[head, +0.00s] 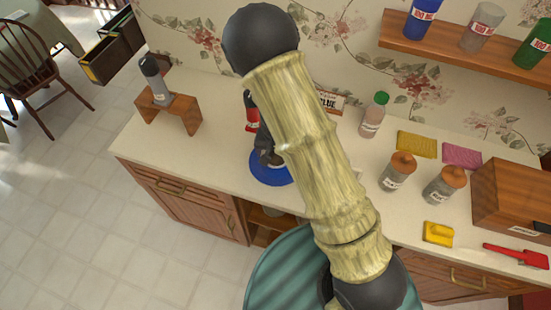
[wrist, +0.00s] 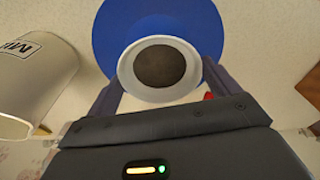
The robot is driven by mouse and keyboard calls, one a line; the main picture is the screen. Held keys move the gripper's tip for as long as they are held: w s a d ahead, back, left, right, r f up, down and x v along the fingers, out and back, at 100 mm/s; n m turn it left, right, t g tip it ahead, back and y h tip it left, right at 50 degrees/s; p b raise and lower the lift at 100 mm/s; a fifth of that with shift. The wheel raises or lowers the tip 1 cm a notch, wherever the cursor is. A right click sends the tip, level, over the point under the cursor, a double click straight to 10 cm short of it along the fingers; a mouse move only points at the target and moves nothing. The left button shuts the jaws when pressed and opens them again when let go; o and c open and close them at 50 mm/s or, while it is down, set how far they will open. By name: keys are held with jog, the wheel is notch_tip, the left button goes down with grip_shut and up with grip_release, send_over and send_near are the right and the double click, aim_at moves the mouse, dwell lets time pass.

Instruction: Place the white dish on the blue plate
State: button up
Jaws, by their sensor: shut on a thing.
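The white dish (wrist: 160,96) is a small round dish with a white rim and a dark round middle, seen in the wrist view between the two dark fingers. My gripper (wrist: 161,86) is shut on it. The blue plate (wrist: 122,22) lies on the counter directly behind the dish in the wrist view. In the head view the blue plate (head: 270,179) is partly covered by my gripper (head: 268,158) and arm. The dish is not clearly visible there. I cannot tell whether the dish touches the plate or hangs just above it.
A white lettered mug (wrist: 38,80) is close to the left finger. A red container (head: 251,118) stands behind the gripper. A wooden stand (head: 168,112) holding a grey bottle is to the left; a green-capped bottle (head: 373,116) and two jars are to the right. Counter between stand and plate is clear.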

jog(key=shift+d, duration=0.1)
jog(key=shift+f, duration=1.85)
jog(key=shift+f+b, duration=0.1)
jog(key=shift+b, duration=0.25)
jog(key=o, duration=0.9)
jog(key=shift+c, duration=0.2)
